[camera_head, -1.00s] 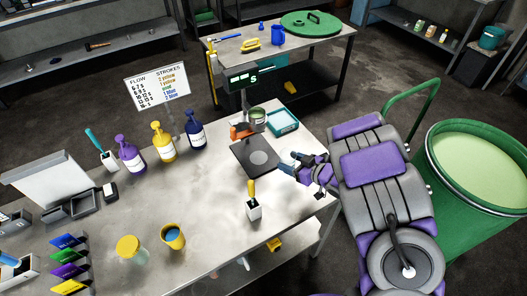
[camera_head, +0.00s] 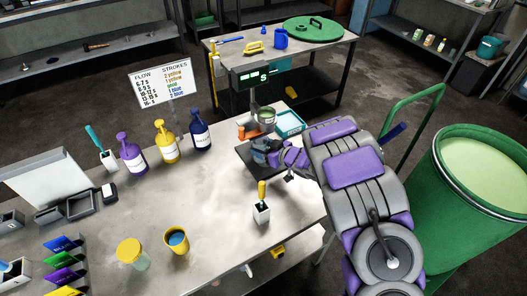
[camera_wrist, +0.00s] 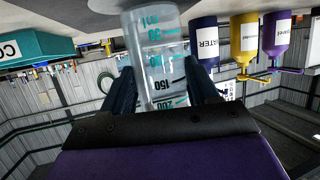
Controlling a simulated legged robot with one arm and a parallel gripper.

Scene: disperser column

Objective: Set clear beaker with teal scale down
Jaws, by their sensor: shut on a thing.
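The clear beaker with teal scale (camera_wrist: 152,52) is between the two dark fingers of my gripper (camera_wrist: 164,78) in the wrist view. That view is upside down, with a grey bench surface along its top. My gripper (camera_head: 264,152) is shut on the beaker, at the dark square plate (camera_head: 246,165) of the display stand in the head view. There the gripper and arm hide most of the beaker and part of the plate. I cannot tell whether the beaker's base touches the plate.
The display stand (camera_head: 262,77), a pale green-filled cup (camera_head: 266,116) and a teal tray (camera_head: 290,124) are behind the gripper. A white holder (camera_head: 261,215) stands in front. Pump bottles (camera_head: 166,143) stand left. The bench middle (camera_head: 205,195) is clear.

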